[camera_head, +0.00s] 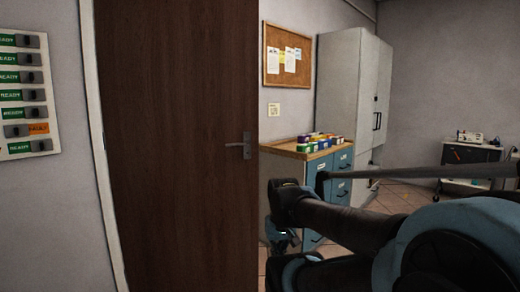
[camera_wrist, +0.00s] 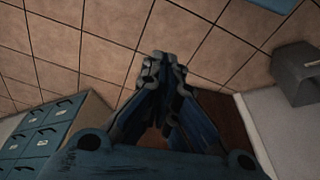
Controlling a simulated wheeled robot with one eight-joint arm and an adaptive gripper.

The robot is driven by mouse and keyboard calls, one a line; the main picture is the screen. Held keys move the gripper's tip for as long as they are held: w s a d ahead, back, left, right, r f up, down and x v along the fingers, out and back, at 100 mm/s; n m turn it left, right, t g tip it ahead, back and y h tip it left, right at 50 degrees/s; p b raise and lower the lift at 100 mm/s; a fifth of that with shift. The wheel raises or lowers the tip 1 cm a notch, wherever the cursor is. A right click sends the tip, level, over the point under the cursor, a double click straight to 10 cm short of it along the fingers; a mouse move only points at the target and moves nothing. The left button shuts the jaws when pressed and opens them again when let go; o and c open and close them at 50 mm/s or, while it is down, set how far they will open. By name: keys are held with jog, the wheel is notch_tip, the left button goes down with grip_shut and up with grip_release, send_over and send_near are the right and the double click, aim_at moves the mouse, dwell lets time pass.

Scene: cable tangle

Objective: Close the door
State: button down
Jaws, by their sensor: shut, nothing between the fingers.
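The door (camera_head: 180,150) is a dark brown wood-grain panel, upright in the left half of the head view. Its white frame runs along its left side. A silver lever handle (camera_head: 240,147) sits near its right edge. The door stands open, with the room visible past that edge. My arm reaches in from the lower right, to the right of the door and below the handle. In the wrist view my gripper (camera_wrist: 163,62) is shut and empty, above the tiled floor. A brown surface shows just right of the fingers; I cannot tell whether it is the door.
A blue drawer cabinet (camera_head: 340,178) with small coloured boxes on top stands beyond the door's edge. A tall grey cabinet (camera_head: 345,90) is behind it. A cart (camera_head: 470,160) stands far right. A panel of switches (camera_head: 25,95) hangs on the left wall.

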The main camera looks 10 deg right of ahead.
jog(key=w+d+r+t, duration=0.1)
jog(key=w+r+t, duration=0.1)
jog(key=w+r, duration=1.05)
jog(key=w+d+r+t, duration=0.1)
jog(key=w+r+t, duration=0.2)
jog(key=w+r, duration=0.95)
jog(key=w+d+r+t, duration=0.15)
jog(key=w+r, duration=0.45)
jog(key=w, duration=1.3)
send_near(259, 146)
jog(key=shift+t, duration=0.45)
jog(key=shift+w+a+f, duration=0.15)
jog(key=shift+w+f, duration=0.1)
jog(key=shift+f, duration=0.8)
jog(key=shift+w+a+f, duration=0.2)
jog(key=shift+w+f, duration=0.1)
jog(key=shift+f, duration=0.75)
jog(key=shift+w+a+f, duration=0.15)
jog(key=shift+w+f, duration=0.1)
jog(key=shift+f, duration=0.8)
